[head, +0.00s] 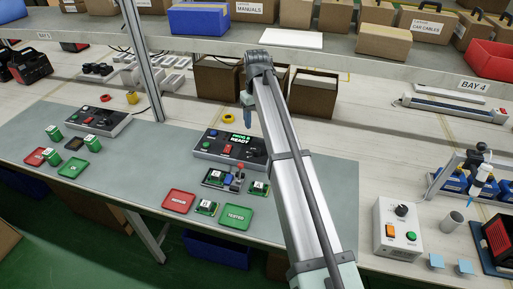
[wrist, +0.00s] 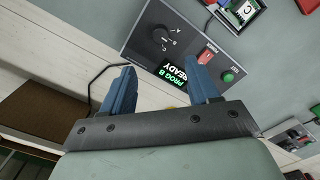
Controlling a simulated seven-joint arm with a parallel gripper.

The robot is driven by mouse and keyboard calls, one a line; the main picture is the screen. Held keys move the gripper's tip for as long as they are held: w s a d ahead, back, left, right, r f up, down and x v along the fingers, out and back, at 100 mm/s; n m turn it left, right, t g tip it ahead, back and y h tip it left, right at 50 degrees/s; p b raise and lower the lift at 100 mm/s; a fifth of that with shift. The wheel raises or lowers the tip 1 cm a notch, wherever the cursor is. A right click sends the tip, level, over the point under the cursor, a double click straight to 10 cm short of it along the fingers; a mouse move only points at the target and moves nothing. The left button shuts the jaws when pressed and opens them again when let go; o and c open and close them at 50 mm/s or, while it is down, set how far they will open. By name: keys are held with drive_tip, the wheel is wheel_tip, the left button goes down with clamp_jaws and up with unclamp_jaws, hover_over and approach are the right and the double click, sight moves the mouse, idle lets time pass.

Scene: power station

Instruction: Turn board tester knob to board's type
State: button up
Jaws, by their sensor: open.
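The board tester (head: 205,146) is a dark panel on the grey mat, with a lit green display (head: 241,140) reading PROG B READY. Its black knob (wrist: 160,37) shows in the wrist view, with small letters around it that are hard to read. My gripper (wrist: 167,66) is open and empty, its blue fingers apart. It also shows in the head view (head: 247,112), above the tester's right part. The knob lies beyond the fingertips, apart from them. A green board (wrist: 241,14) beside the tester bears a white label with a letter that looks like C.
A red-handled clamp (head: 239,169) stands in front of the tester, among several boards. A red REPAIR tray (head: 179,200) and a green TESTED tray (head: 236,217) lie nearby. A second dark device (head: 95,120) is at the left. A shelf (head: 330,60) overhangs behind.

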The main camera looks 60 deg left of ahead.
sight(257, 149)
wheel_tip(257, 149, down, 14)
drive_tip(key=shift+r, duration=0.15)
idle(0.4)
drive_tip(key=shift+c, duration=0.3)
drive_tip(key=c, duration=1)
drive_tip(key=shift+o, duration=0.2)
drive_tip(key=shift+m, duration=0.3)
drive_tip(key=m, duration=0.4)
drive_tip(key=shift+m, duration=2.2)
